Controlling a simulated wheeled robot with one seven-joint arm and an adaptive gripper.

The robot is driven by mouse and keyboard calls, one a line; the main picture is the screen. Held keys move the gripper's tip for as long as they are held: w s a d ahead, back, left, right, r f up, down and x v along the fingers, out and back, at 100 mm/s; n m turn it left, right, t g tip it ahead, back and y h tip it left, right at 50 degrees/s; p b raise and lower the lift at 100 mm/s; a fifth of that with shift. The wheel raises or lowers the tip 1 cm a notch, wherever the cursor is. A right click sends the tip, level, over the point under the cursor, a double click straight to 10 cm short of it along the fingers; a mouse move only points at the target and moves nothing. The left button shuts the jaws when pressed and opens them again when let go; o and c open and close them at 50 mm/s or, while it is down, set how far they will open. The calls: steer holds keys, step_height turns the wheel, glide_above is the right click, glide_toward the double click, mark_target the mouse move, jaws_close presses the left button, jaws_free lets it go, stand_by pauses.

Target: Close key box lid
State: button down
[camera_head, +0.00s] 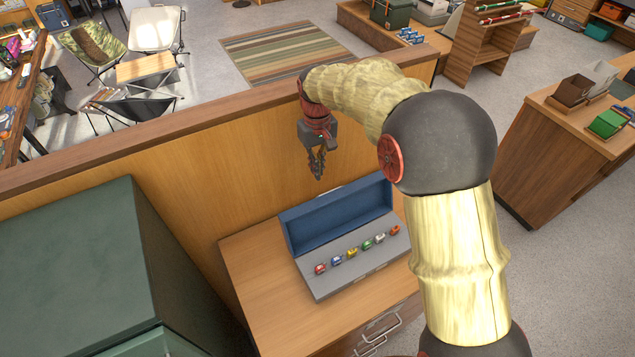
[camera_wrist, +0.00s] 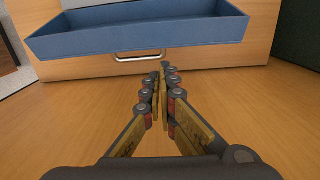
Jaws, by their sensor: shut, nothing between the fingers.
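The key box stands on a wooden cabinet in the head view, its blue lid (camera_head: 337,218) open and tilted up at the back. Its grey base (camera_head: 362,273) holds a row of several small coloured pieces. My gripper (camera_head: 317,176) points down, above the lid's top edge in the picture and apart from it. Its fingers are together and empty. In the wrist view the fingertips (camera_wrist: 165,68) are close together, just below a blue hollow part (camera_wrist: 140,42) that looks like the lid. The coloured pieces are not visible there.
The cabinet (camera_head: 255,275) has wooden top space left of the box and metal handles in front. A wooden partition (camera_head: 190,150) runs behind it. A large dark green case (camera_head: 70,255) stands at the left. My arm covers the area right of the box.

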step_height(320, 180, down, 8)
steer(key=shift+f+p, duration=0.2)
steer(key=shift+p, duration=0.85)
steer(key=shift+d+b, duration=0.15)
steer(key=shift+b, duration=0.3)
